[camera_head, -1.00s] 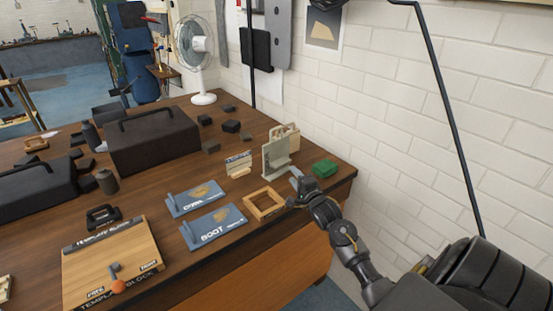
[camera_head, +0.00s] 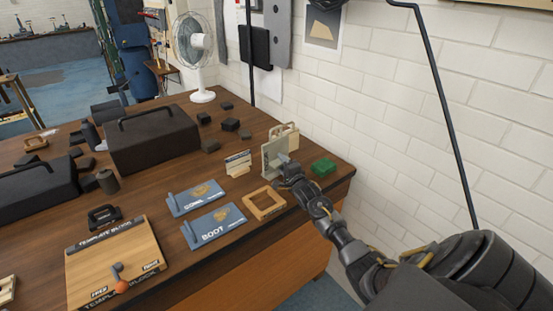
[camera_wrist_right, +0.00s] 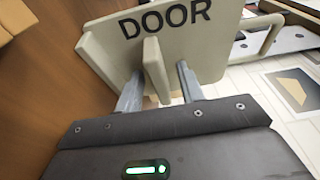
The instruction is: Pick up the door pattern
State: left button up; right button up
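The door pattern (camera_wrist_right: 205,50) is a pale upright panel with the word DOOR and a fin-like grip (camera_wrist_right: 155,68) sticking out toward me in the right wrist view. In the head view the door pattern (camera_head: 272,152) stands near the right end of the table, close to the wall. My right gripper (camera_wrist_right: 160,90) is open, with one finger on each side of the grip and gaps showing beside it. In the head view my right gripper (camera_head: 286,163) is at the panel's near side and covers part of it. My left gripper is not in view.
A green block (camera_head: 323,167) lies right of my right gripper. A square wooden frame (camera_head: 264,204) and the blue BOOT board (camera_head: 213,226) lie nearer. A small sign (camera_head: 238,163) stands left of the panel. The white brick wall (camera_head: 420,130) is behind.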

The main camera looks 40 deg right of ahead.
grip_shut()
dwell(0.4)
jog(key=shift+r+b, duration=0.3)
jog(key=shift+r, duration=0.25)
jog(key=s+a+r+b, duration=0.2)
jog(key=s+a+r, duration=0.6)
jog(key=s+r, duration=0.3)
jog(key=shift+s+a+r, duration=0.15)
jog(key=shift+r, duration=0.3)
